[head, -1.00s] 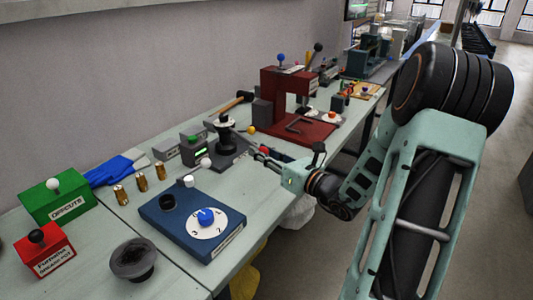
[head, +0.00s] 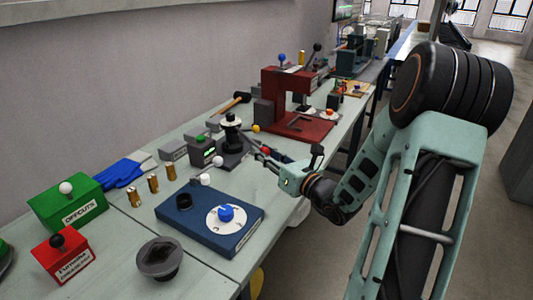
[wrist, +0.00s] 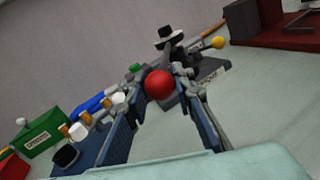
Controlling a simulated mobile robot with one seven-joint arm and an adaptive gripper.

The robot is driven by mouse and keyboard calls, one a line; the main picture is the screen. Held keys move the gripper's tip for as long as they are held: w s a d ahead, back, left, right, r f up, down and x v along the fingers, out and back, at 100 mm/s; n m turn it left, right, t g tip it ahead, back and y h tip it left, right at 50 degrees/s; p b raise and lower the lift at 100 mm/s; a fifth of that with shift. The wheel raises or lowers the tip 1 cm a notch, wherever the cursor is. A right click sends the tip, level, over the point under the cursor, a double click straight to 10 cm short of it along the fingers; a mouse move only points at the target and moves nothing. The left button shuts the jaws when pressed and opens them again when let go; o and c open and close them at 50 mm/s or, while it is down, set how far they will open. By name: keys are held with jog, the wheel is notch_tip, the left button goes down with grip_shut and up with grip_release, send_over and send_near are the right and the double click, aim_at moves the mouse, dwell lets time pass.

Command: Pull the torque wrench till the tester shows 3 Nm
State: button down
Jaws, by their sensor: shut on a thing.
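My gripper (wrist: 160,98) is shut on a red ball knob (wrist: 158,84), with one finger on each side of it. In the head view the fingers (head: 263,156) reach in from the right, and the red ball shows only slightly between them. The knob appears to be the torque wrench's handle end. The tester, a dark stand with a black round post (head: 231,137), is just beyond my fingers. Beside it is a dark box with a small green display (head: 209,151); its figures are too small to read. The wrench's shaft is mostly hidden.
A yellow ball (wrist: 218,42) is beyond the knob. A blue box with a dial (head: 210,232), brass cylinders (head: 154,183), a green bin (head: 66,205), a red box (head: 62,255) and a dark cup (head: 160,258) are nearer. A red press (head: 290,105) is farther back.

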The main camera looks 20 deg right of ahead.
jog(key=shift+a+f, duration=0.1)
jog(key=shift+a, duration=0.2)
dwell(0.4)
jog(key=c, duration=1.6)
grip_release()
jog(key=shift+d, duration=0.1)
jog(key=shift+s, duration=0.2)
jog(key=v, duration=1.1)
jog(key=shift+s, duration=0.35)
